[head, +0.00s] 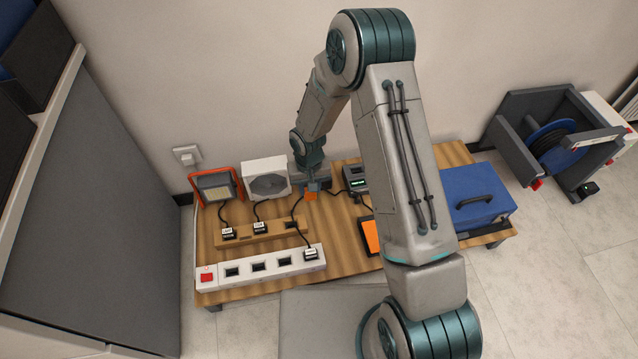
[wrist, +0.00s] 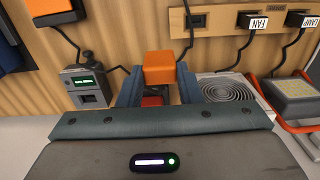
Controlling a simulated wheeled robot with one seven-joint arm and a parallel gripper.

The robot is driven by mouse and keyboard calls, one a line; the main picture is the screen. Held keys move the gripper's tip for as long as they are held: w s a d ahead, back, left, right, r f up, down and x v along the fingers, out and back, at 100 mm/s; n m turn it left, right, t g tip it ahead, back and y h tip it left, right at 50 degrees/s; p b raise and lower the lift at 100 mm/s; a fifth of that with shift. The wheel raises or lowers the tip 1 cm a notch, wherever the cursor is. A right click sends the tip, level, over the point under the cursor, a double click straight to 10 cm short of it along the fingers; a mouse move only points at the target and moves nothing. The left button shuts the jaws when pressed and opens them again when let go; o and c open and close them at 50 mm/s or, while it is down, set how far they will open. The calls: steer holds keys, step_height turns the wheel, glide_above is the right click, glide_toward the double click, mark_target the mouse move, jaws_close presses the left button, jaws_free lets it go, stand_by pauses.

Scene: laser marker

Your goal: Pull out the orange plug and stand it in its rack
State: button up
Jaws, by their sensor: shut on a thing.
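The orange plug (wrist: 166,68) is a plain block between the fingers of my gripper (wrist: 158,88) in the wrist view. My gripper is shut on it. In the head view the plug (head: 311,196) shows just below my gripper (head: 312,186), near the back of the table. I cannot tell whether it still sits in a socket. The wooden rack (head: 262,231) lies in front of it, with black plugs labelled LAMP (head: 228,233) and FAN (head: 260,227) in its left part. A bare slot (head: 291,225) is at its right end; it also shows in the wrist view (wrist: 197,20).
A white power strip (head: 222,272) with a plug (head: 310,254) in its right end lies along the front. A lamp (head: 216,186) and a fan (head: 266,181) stand left. Right are a device with green display (head: 356,178) and a blue case (head: 478,199). Cords cross the table.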

steer(key=s+a+b, duration=0.1)
steer(key=s+a, duration=0.2)
steer(key=a, duration=0.3)
steer(key=shift+a, duration=0.25)
stand_by(0.5)
step_height(320, 180, down, 9)
steer(key=b, duration=0.6)
steer(key=shift+b, duration=0.35)
steer(key=shift+f+b, duration=0.5)
steer(key=shift+f, duration=1.1)
stand_by(2.3)
steer(key=o, duration=1.2)
